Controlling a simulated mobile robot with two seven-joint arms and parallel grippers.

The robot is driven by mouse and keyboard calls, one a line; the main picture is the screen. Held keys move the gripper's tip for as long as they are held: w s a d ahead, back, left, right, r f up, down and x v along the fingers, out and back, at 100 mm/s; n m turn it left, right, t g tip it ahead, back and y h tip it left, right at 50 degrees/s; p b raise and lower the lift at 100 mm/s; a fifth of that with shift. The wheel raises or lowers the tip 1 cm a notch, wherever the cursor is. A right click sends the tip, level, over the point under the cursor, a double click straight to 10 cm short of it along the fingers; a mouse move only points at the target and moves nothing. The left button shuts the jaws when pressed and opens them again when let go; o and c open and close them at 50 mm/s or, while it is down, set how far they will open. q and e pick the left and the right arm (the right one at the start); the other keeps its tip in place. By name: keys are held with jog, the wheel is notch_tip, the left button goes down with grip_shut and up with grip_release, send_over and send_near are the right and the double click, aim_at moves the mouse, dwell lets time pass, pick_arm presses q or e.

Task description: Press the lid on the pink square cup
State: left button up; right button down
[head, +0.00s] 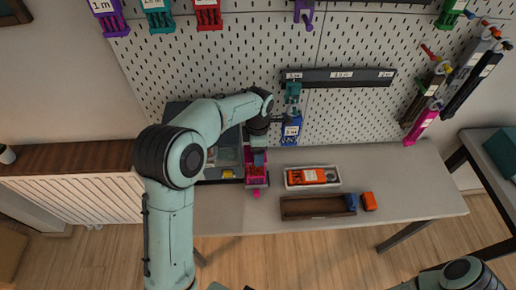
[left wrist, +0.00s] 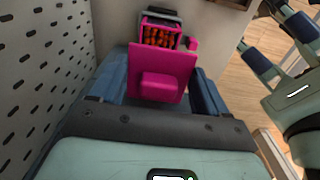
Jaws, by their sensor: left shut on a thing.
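The pink square lid (left wrist: 160,75), with its raised block facing the camera, sits between the fingers of my left gripper (left wrist: 160,92) in the left wrist view. The gripper is shut on it. Just beyond it is a pink square container (left wrist: 160,36) with orange and dark contents, which I take for the cup; whether the lid touches it I cannot tell. In the head view my left gripper (head: 258,157) points down over the pink cup (head: 257,177) at the bench. My right gripper (left wrist: 276,44) shows at the right of the left wrist view, its blue fingers apart and empty.
A dark tray (head: 220,181) lies left of the cup, partly behind my arm. A white tray with an orange item (head: 307,176) and a brown tray (head: 310,207) stand to its right, with blue and orange blocks (head: 368,201). The pegboard (head: 240,60) rises behind. The bench's right is clear.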

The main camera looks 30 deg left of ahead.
pick_arm(q)
jog(key=shift+w, duration=0.1)
pick_arm(e)
jog(key=shift+w, duration=0.1)
pick_arm(q)
jog(key=shift+f, duration=0.15)
pick_arm(e)
jog(key=shift+f, duration=0.15)
pick_arm(q)
jog(key=shift+f+b, duration=0.3)
jog(key=shift+f, duration=0.1)
jog(key=shift+f+b, duration=1.45)
jog(key=shift+f, duration=1.45)
pick_arm(e)
jog(key=shift+s+f, duration=0.65)
jog(key=shift+f, duration=0.35)
jog(key=shift+s+f, duration=0.65)
jog(key=shift+f, duration=0.35)
pick_arm(q)
jog(key=shift+o, duration=0.2)
jog(key=shift+c, duration=0.7)
jog(key=shift+f+b, duration=0.4)
jog(key=shift+f, duration=0.5)
pick_arm(e)
jog(key=shift+s+f, duration=0.25)
jog(key=shift+f, duration=0.2)
